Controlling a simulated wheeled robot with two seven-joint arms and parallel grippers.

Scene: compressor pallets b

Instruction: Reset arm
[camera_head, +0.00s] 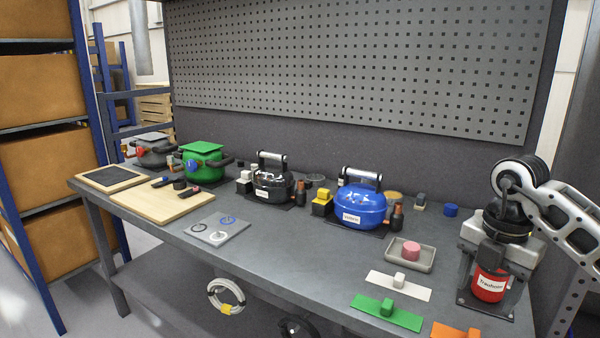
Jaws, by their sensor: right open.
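My right arm comes in from the right edge, and my right gripper (489,283) points down at the right end of the bench. It is open. A red, labelled canister-like unit (489,287) shows low between its fingers, on a dark plate; the gripper hides its upper part. I cannot tell whether the fingers touch it. My left gripper is not in view.
The grey bench (290,262) holds a blue compressor (360,207), a black compressor (271,185) and a green pot-like unit (203,160). A tray (424,265) and green block plate (387,315) lie left of the gripper. A pegboard (350,65) stands behind.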

